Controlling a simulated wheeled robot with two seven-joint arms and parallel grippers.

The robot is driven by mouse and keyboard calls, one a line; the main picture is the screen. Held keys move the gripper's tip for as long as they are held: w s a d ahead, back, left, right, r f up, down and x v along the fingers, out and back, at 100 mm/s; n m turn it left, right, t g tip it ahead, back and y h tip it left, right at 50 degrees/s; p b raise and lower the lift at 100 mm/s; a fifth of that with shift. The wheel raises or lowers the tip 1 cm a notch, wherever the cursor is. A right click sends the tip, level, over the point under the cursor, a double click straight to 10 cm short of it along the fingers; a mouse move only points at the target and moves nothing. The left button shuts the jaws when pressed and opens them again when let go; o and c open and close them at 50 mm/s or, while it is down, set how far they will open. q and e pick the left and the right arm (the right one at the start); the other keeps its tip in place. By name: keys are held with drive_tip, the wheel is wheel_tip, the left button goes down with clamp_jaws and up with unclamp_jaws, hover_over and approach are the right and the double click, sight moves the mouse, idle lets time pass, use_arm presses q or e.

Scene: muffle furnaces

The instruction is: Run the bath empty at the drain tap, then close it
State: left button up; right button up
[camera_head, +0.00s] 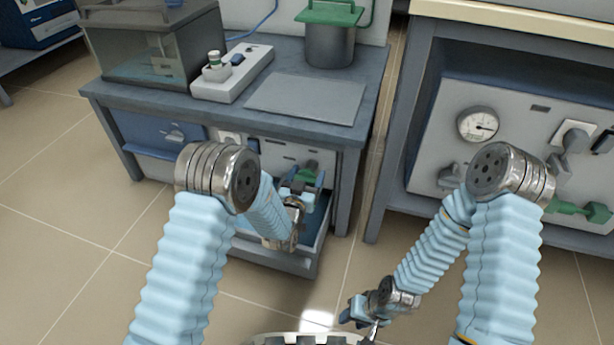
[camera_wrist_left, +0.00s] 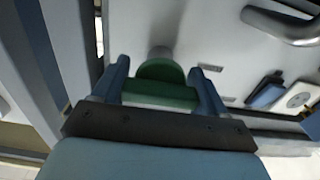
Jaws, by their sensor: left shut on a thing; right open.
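The green drain tap (camera_head: 310,168) is on the grey front panel under the bench top, partly hidden by my left gripper (camera_head: 303,182). In the left wrist view the green tap handle (camera_wrist_left: 160,92) lies between the two blue fingers of my left gripper (camera_wrist_left: 160,95), which is shut on it. A grey stem joins the handle to the panel. A glass-walled tank (camera_head: 150,60), which may be the bath, stands on the bench at upper left; its water level is not clear. My right gripper (camera_head: 362,312) is open and empty, low over the floor.
A blue-grey open tray (camera_head: 318,235) sits below the tap, partly hidden by my left arm. A white power strip (camera_head: 232,75) and a pot with a green lid (camera_head: 330,45) are on the bench. A gauge panel (camera_head: 450,120) stands right. The floor at left is clear.

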use_arm(q)
drive_tip(key=o, duration=1.1)
drive_tip(key=shift+c, duration=0.2)
drive_tip(key=p+v, duration=0.1)
drive_tip(key=v, duration=1.3)
